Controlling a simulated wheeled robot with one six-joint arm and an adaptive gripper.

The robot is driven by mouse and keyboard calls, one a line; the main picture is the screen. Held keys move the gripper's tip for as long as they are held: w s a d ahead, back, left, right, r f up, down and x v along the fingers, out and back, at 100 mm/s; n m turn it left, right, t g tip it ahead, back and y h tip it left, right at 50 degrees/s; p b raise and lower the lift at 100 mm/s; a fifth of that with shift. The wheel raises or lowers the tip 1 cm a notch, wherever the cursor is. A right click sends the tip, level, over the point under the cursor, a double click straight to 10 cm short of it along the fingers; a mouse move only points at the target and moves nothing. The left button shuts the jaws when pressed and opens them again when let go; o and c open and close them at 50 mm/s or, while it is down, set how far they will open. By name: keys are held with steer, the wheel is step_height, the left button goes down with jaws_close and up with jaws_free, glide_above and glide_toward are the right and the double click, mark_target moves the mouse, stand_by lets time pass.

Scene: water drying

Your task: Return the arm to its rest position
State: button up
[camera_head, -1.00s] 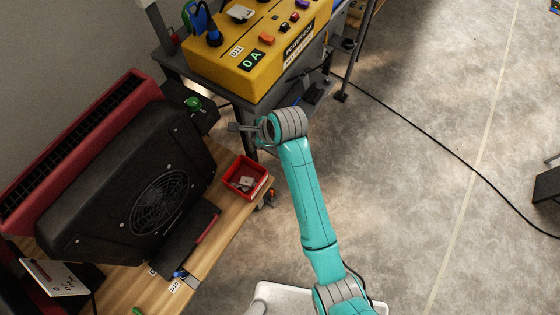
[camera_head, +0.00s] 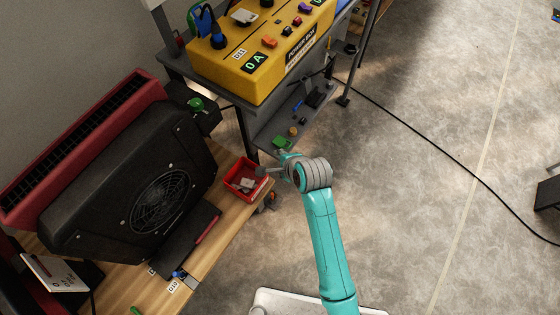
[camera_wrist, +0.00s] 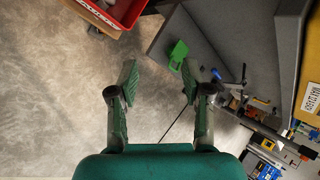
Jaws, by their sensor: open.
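My teal arm reaches up from the bottom of the head view. My gripper (camera_head: 270,171) is at its end, near the right edge of the wooden bench and close beside the red bin. In the wrist view my gripper (camera_wrist: 165,80) has its two fingers spread apart with only floor between them. It is open and empty.
A red bin (camera_head: 240,188) with small items sits on the wooden bench (camera_head: 217,232), beside a black fan unit (camera_head: 110,200). A yellow power box (camera_head: 262,62) stands on a grey table with a lower shelf (camera_head: 275,128). The floor (camera_head: 430,200) at right is open, crossed by a cable.

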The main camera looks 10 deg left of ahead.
stand_by(0.4)
steer(key=s+d+f+n+t+h, duration=0.15)
steer(key=s+d+n+t, duration=0.4)
steer(key=s+d, duration=1.3)
steer(key=s+d+r+n+t+h, duration=0.2)
steer(key=s+d+r+n, duration=0.2)
steer(key=s+r, duration=0.4)
steer(key=s+d+r+n+t+h, duration=0.1)
steer(key=s+d+r+n, duration=0.3)
steer(key=s+r, duration=0.4)
steer(key=shift+s+r+t+h, duration=0.35)
steer(key=shift+s+r+t, duration=0.1)
steer(key=shift+r, duration=0.45)
